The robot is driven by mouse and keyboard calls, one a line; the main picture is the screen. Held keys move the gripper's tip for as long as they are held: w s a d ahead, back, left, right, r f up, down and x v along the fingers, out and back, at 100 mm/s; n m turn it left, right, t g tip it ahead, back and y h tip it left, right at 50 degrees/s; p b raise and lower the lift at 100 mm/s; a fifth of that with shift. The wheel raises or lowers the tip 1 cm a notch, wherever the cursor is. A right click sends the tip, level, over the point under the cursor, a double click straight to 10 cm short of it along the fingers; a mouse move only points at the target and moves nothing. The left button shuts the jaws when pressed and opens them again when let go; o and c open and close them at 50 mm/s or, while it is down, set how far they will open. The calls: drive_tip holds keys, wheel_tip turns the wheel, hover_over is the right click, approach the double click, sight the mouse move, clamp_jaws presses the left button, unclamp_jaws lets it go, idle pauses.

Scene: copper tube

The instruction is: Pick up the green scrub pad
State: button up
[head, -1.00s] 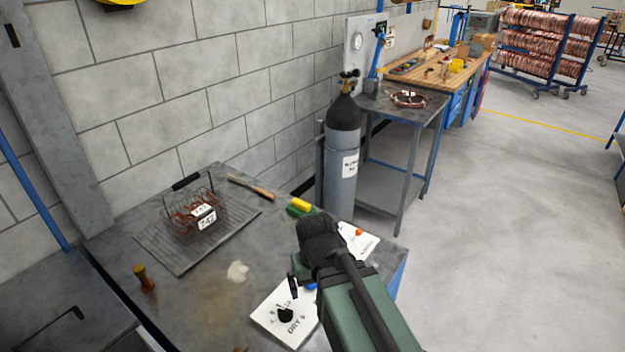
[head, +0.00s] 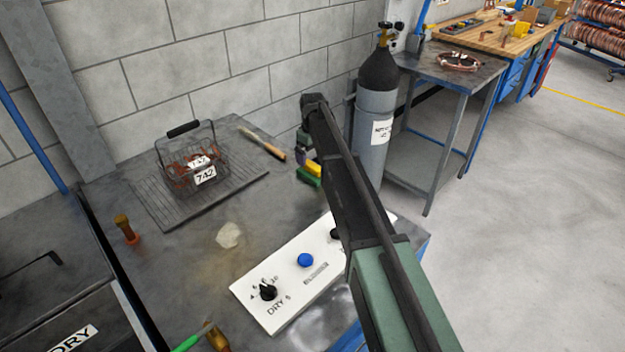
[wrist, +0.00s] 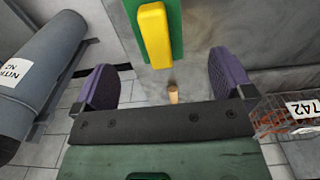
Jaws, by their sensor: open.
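The green scrub pad (head: 309,181) lies on the grey bench near the wall, partly hidden by my arm in the head view. A yellow block (head: 315,168) is on or against it. In the wrist view the green pad (wrist: 178,30) is at the top centre with the yellow block (wrist: 155,38) over its middle. My gripper (head: 305,152) is at the pad in the head view. In the wrist view its purple fingers (wrist: 162,68) are wide apart and empty, with the pad ahead between their lines. I cannot tell the remaining height.
A wire basket (head: 190,160) tagged 742 stands on a ribbed mat left of the pad. A wooden-handled tool (head: 262,142) lies close by. A gas cylinder (head: 376,110) stands just right of my arm. A white control panel (head: 290,275) is at the bench front.

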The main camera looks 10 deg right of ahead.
sight(313, 165)
drive_tip(key=f+b, duration=0.6)
drive_tip(key=f, duration=0.2)
drive_tip(key=shift+w+f+b, duration=0.2)
drive_tip(key=shift+b, duration=0.15)
drive_tip(key=shift+r, duration=0.25)
drive_tip(key=c, duration=1)
wheel_tip(313, 165, up, 20)
drive_tip(key=p, duration=2)
